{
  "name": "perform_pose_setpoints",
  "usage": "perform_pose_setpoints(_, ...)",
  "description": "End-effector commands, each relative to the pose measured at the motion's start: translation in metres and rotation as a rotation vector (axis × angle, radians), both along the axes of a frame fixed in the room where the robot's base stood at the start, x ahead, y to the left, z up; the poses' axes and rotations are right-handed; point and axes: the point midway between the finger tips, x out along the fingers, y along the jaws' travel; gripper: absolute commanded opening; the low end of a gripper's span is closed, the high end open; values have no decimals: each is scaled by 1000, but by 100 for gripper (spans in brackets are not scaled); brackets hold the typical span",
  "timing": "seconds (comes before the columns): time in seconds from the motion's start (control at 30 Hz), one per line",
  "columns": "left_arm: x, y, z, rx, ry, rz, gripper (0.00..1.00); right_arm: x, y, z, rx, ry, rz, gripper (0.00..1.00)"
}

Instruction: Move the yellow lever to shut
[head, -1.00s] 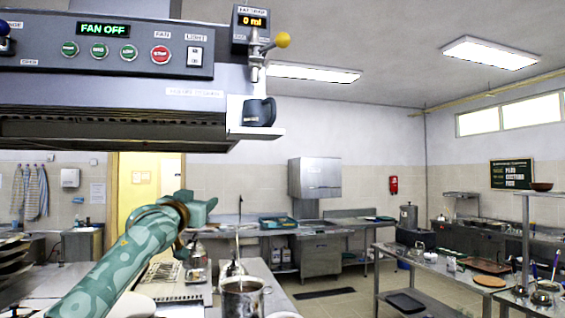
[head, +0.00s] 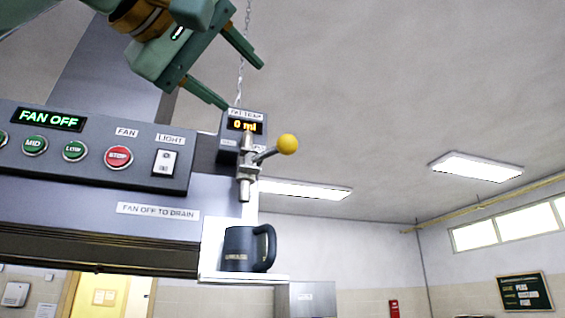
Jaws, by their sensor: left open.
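The yellow lever (head: 287,144) is a metal arm with a round yellow knob on a small tap. It points right and slightly up from the tap body (head: 245,170), below a fat trap display reading "0 ml". My left gripper (head: 245,84) is open and empty, above and a little left of the lever. Its two fingers point down to the right, and it appears apart from the lever. A dark mug (head: 246,249) stands upright below the tap spout on a white shelf (head: 245,278). My right gripper is not in view.
The hood panel (head: 90,150) at left shows "FAN OFF", with green buttons, a red stop button (head: 118,157) and a light switch (head: 165,162). A chain (head: 243,50) hangs behind my left gripper. The space right of the lever is clear.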

Motion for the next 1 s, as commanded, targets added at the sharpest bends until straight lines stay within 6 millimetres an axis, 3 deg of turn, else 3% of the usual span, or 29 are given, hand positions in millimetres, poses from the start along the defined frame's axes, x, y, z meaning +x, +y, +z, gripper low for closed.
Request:
perform_pose_setpoints(0.17, 0, 0, -19, -116, 174, 8, 52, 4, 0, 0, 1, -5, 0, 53)
perform_pose_setpoints(0.47, 18, -5, -19, -204, 234, 23, 52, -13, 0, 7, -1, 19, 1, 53)
perform_pose_setpoints(0.77, 82, -40, -17, -201, 233, 23, 52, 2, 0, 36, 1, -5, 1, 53)
perform_pose_setpoints(1.0, 126, -64, -18, -202, 231, 22, 52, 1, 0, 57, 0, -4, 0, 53)
